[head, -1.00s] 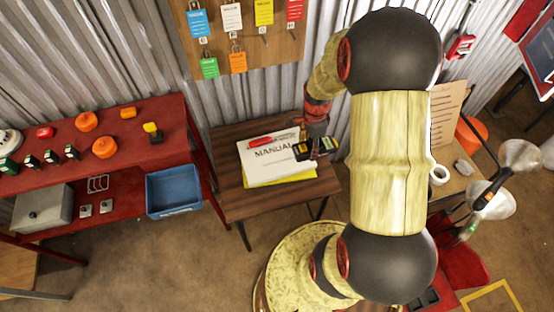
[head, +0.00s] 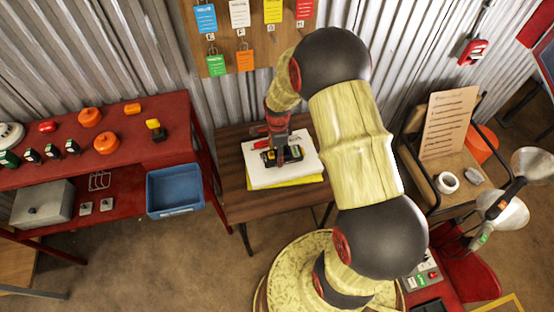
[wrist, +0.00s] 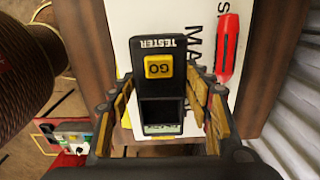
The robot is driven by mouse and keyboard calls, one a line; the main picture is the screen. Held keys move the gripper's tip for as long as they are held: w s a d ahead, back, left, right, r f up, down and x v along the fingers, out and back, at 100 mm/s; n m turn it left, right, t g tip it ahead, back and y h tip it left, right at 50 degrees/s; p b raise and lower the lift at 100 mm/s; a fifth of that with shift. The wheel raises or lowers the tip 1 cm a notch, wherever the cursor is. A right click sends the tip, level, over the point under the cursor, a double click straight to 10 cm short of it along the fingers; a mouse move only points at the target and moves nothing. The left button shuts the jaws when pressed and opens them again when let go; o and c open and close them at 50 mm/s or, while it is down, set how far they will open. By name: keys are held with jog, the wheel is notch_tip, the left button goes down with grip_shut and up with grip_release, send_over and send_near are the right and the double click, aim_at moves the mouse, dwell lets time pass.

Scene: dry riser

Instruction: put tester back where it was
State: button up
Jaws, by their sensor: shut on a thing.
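The tester (wrist: 158,85) is a black device with a yellow GO button and a small screen. My gripper (wrist: 160,110) is shut on it, with its padded fingers on both sides in the wrist view. In the head view the tester (head: 283,156) is at my gripper (head: 279,148), over the white manual (head: 262,178) on the small wooden table (head: 235,195). I cannot tell whether the tester touches the manual. A red marker-like object (wrist: 228,50) lies on the manual.
A red shelf (head: 160,150) at left holds several orange and green items. A board with coloured tags (head: 225,45) hangs behind the table. A chair with a paper sheet (head: 448,122) stands at right.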

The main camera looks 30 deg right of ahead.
notch_tip(320, 180, down, 4)
jog(key=shift+w+a+r+b, duration=0.15)
jog(key=shift+r+b, duration=0.1)
jog(key=shift+b, duration=0.35)
jog(key=o, duration=1.4)
jog(key=shift+r, duration=0.15)
notch_tip(320, 180, up, 12)
jog(key=p, duration=0.3)
jog(key=s+a+r+n+t, duration=0.1)
jog(key=s+a+r+n, duration=0.15)
jog(key=r, duration=0.45)
jog(key=s+a+r+n+t, duration=0.1)
jog(key=s+a+r+n, duration=0.1)
jog(key=r+n, duration=0.35)
jog(key=s+a+r+n+t, duration=0.1)
jog(key=s+a+r+n, duration=0.1)
jog(key=r, duration=0.6)
jog(key=s+a+r+n+t, duration=0.1)
jog(key=s+a+r+n, duration=0.1)
jog(key=s+r+n, duration=0.2)
jog(key=s+a+r+n+t, duration=0.1)
jog(key=s+a+r+n, duration=0.2)
jog(key=s, duration=0.7)
notch_tip(320, 180, up, 2)
jog(key=n, duration=0.4)
jog(key=shift+s+t, duration=0.2)
jog(key=shift+t, duration=0.1)
